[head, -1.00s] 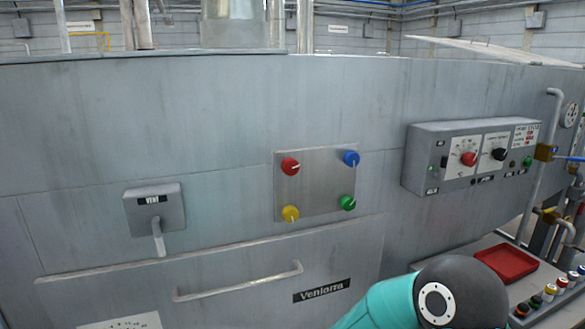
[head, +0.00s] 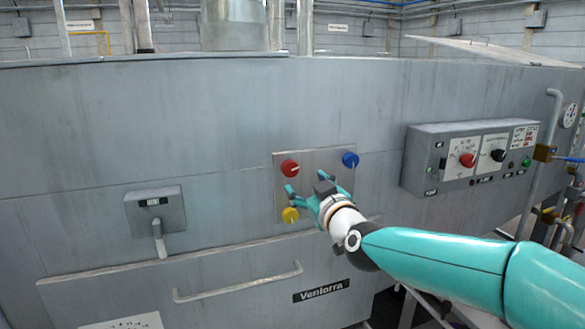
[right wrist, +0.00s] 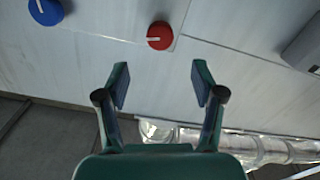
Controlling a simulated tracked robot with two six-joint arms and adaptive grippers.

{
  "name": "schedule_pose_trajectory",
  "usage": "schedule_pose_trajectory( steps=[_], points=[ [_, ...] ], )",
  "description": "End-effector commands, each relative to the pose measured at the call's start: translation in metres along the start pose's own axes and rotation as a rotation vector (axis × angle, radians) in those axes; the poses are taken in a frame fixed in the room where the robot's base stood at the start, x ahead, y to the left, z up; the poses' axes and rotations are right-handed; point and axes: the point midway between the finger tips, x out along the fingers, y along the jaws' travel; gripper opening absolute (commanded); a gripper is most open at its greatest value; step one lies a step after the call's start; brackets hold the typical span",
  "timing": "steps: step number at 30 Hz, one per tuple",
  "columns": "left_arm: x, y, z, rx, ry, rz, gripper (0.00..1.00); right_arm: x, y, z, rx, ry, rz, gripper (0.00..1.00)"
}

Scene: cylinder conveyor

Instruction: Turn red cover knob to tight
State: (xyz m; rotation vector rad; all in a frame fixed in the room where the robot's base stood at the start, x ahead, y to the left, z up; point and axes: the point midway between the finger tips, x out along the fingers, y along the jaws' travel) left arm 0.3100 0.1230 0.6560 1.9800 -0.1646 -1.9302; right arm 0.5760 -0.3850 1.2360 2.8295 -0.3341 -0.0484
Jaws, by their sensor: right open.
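The red knob (head: 289,168) is at the upper left of a square plate (head: 318,160) on the grey machine wall. Its white mark points right in the head view. My right gripper (head: 307,187) is open and empty in front of the plate, below and right of the red knob. In the right wrist view the red knob (right wrist: 160,36) sits beyond the two open fingertips (right wrist: 160,73), roughly centred between them and apart from both. Its white mark points left there. My left gripper is out of view.
The plate also carries a blue knob (head: 350,160) and a yellow knob (head: 290,215); my gripper hides the plate's lower right. A vent box with a lever (head: 154,209) is left, a handle bar (head: 238,284) below. A control box (head: 428,160) protrudes at right.

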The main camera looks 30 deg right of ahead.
Motion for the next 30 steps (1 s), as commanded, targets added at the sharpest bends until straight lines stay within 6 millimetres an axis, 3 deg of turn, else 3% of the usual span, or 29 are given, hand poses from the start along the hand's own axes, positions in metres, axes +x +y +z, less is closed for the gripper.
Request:
schedule_pose_trajectory(
  steps=[9, 15, 28, 30],
  points=[
    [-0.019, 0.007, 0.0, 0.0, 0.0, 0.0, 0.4, 0.069, 0.0, -0.001, -0.001, -0.003, -0.001, 0.68],
    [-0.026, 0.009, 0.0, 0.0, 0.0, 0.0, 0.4, 0.096, 0.001, -0.001, 0.0, -0.002, 0.0, 0.68],
    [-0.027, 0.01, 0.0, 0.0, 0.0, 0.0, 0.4, 0.105, 0.001, 0.001, 0.001, -0.002, 0.0, 0.68],
    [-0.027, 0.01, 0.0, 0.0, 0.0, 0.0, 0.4, 0.105, 0.001, 0.001, 0.001, -0.002, 0.001, 0.58]
  ],
)
